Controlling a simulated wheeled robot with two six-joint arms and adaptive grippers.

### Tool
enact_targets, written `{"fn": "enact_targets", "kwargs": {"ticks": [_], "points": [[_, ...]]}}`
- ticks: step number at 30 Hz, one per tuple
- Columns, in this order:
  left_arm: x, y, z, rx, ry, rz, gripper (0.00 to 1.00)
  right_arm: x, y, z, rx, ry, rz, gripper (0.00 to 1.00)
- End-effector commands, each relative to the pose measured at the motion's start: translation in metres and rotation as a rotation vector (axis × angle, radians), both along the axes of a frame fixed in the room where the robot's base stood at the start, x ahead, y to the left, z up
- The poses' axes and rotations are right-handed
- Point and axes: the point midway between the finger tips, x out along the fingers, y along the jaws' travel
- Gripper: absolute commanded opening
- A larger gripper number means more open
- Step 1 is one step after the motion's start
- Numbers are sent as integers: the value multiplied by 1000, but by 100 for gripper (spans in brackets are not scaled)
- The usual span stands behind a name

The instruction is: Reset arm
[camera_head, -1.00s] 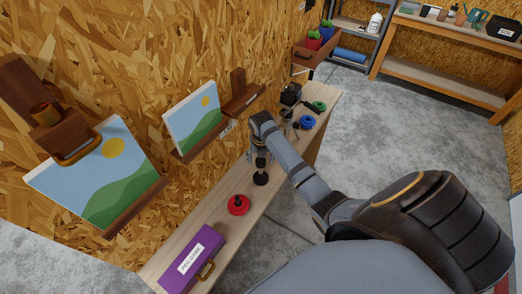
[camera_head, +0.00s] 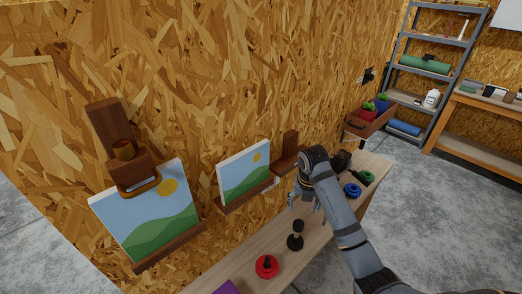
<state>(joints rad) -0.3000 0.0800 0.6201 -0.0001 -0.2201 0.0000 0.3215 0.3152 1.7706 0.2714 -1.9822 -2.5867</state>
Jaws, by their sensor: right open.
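My right arm comes in from the lower right. Its gripper (camera_head: 302,200) hangs over the plank bench (camera_head: 234,268), near the wall. It is open, with nothing seen between its fingers. A black peg piece (camera_head: 295,240) stands on the bench just below and in front of the gripper, apart from it. A red disc with a black knob (camera_head: 266,266) lies closer to the front. My left gripper is not in the picture.
Blue (camera_head: 352,190) and green (camera_head: 367,177) rings lie beyond my right arm. A purple box (camera_head: 227,287) shows at the bottom edge. Two landscape pictures (camera_head: 150,212) (camera_head: 244,173) stand on wall ledges. A planter box (camera_head: 371,121) and grey shelf (camera_head: 437,62) are at the back right.

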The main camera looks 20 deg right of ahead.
Motion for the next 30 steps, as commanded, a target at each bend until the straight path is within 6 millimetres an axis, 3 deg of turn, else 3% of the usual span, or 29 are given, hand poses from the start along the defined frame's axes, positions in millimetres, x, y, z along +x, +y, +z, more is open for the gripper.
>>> {"fn": "enact_targets", "kwargs": {"ticks": [4,7,12,18,24,30], "points": [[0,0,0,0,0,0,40,-4,2,-5,4,-6,-44,64],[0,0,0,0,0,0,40,-19,11,-20,20,-29,-231,64],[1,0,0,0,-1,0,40,-66,34,-51,100,-115,-815,64],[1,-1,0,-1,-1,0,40,-121,56,-65,251,-202,-1514,64],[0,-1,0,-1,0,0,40,-156,65,-63,378,-241,-1988,64],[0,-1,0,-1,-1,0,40,-182,70,-56,488,-253,-2354,64]]}}
